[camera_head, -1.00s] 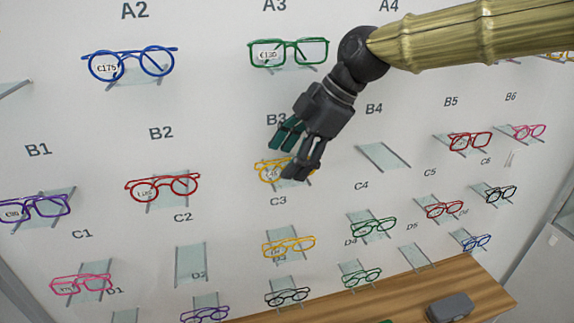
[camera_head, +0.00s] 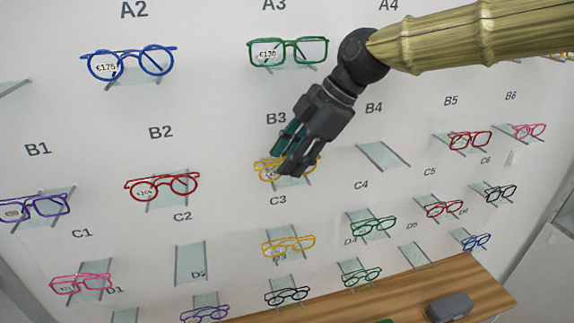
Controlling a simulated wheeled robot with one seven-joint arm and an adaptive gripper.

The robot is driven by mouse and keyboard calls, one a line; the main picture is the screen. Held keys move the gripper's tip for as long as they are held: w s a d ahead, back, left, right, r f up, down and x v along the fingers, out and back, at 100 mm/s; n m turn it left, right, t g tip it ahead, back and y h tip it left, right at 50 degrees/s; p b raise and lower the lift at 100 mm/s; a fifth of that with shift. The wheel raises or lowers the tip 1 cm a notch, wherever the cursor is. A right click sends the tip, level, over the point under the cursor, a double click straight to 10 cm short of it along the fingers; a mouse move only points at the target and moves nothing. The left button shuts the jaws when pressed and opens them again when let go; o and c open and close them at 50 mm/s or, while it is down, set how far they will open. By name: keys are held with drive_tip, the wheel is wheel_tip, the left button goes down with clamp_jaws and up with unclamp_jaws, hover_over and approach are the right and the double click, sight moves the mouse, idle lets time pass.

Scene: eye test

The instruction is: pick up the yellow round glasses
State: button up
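Yellow round glasses (camera_head: 263,170) sit on the glass shelf under the label B3, with their right part mostly hidden behind my gripper. My gripper (camera_head: 284,160) reaches down from the upper right, with its fingertips in front of these glasses. The fingers look close together, and the view does not show whether they touch or hold the frame. A second pair of yellow glasses (camera_head: 288,246) sits on the shelf below, under the label C3.
Red glasses (camera_head: 162,187) stand to the left at B2, and green glasses (camera_head: 287,52) stand above at A3. The shelf at B4 (camera_head: 383,156) is empty. A wooden counter (camera_head: 400,290) with a grey case (camera_head: 449,307) is at the lower right.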

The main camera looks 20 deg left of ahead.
drive_tip(key=shift+c, duration=0.9)
